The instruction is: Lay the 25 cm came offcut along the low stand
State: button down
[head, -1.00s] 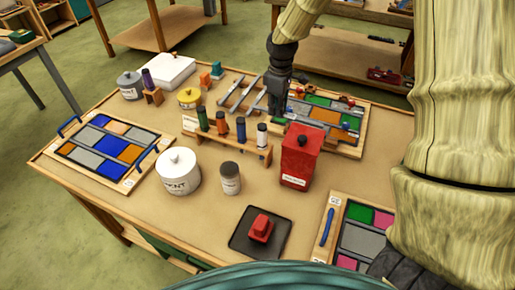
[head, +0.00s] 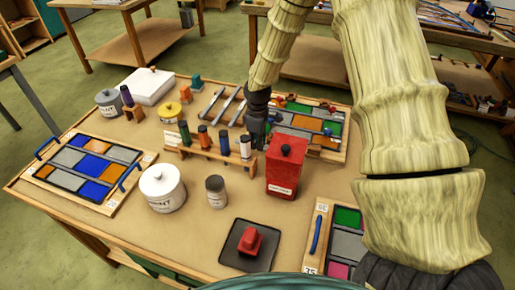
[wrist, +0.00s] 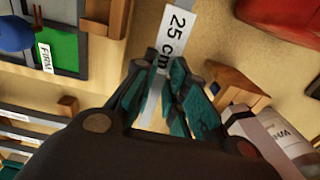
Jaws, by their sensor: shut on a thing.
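My gripper (head: 257,140) is low over the table, behind and left of the red canister, partly hidden by it. In the wrist view its teal fingers (wrist: 167,95) are shut on the 25 cm came offcut (wrist: 153,108), a pale narrow strip. Its white label reading "25 cm" (wrist: 174,35) sticks out beyond the fingertips. Several grey strips lie side by side on a support (head: 228,104), left of my gripper. I cannot tell for sure which piece is the low stand. Whether the offcut touches anything below is not clear.
A wooden rack (head: 208,155) of coloured tubes stands close left of my gripper; its white tube (wrist: 272,135) shows beside the fingers. The red canister (head: 286,168) is close on the right. A framed glass panel (head: 340,155) lies behind. Bare tabletop shows between the white pot (head: 161,187) and the left panel.

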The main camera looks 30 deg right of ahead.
jog(key=shift+f+p, duration=0.55)
jog(key=shift+f, duration=1.35)
jog(key=shift+w+f, duration=0.1)
jog(key=shift+f, duration=0.1)
jog(key=c, duration=1.4)
grip_release()
jog(key=shift+c, duration=0.2)
jog(key=shift+r, duration=0.1)
